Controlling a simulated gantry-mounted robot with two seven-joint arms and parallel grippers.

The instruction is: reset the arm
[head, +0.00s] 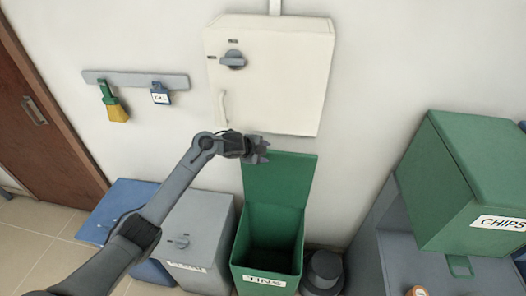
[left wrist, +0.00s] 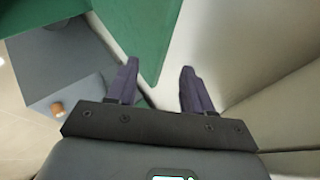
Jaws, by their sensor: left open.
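My left gripper (head: 260,150) is held out in front of the wall, just below the cream wall box and above the open green bin. In the left wrist view its two fingers (left wrist: 160,88) are apart with nothing between them. The green lid (left wrist: 142,35) of the bin shows beyond the fingers there. My left arm comes in from the lower left of the head view. My right gripper shows in neither view.
A cream wall box (head: 270,80) has a rotary switch and a lever. The green TINS bin (head: 240,235) stands open beside a grey box (head: 195,235). A green CHIPS box (head: 465,180) sits at right. A rail (head: 135,79) holds a brush and a padlock-like tag.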

